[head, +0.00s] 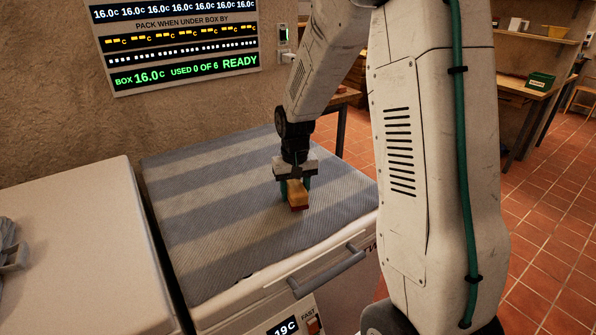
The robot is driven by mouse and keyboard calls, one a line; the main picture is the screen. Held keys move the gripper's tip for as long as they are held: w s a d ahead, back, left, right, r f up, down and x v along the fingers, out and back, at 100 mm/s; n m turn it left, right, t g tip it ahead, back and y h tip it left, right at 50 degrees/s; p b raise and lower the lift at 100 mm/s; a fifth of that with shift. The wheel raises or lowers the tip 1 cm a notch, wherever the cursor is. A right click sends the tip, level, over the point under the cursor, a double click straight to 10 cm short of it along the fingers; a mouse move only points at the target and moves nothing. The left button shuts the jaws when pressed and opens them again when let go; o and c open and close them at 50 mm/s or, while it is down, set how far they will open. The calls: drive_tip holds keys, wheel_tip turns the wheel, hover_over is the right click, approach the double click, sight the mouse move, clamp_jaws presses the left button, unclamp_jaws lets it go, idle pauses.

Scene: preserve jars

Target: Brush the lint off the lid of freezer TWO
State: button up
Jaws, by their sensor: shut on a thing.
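My gripper (296,184) is shut on a small brush (298,195) with a tan wooden top and a red lower edge. It holds the brush low over the right part of a freezer lid (220,215); I cannot tell whether the brush touches it. The lid is covered in a grey, fabric-like layer with alternating lighter and darker bands. A pale strip shows along its front edge. Lettering on the freezer's front, partly hidden by my arm, seems to start with "TW". Separate lint bits are too small to make out.
A second pale chest (75,250) stands close on the left, with a grey item (12,250) on it. The freezer's front handle (330,272) sticks out. A wall display (180,45) hangs behind. Tiled floor (540,230) is open at right, before a bench with a green box (540,81).

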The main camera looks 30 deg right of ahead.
wheel_tip(320, 180, up, 2)
drive_tip(key=shift+s, duration=0.1)
drive_tip(key=shift+d+r, duration=0.1)
drive_tip(key=shift+r, duration=2.5)
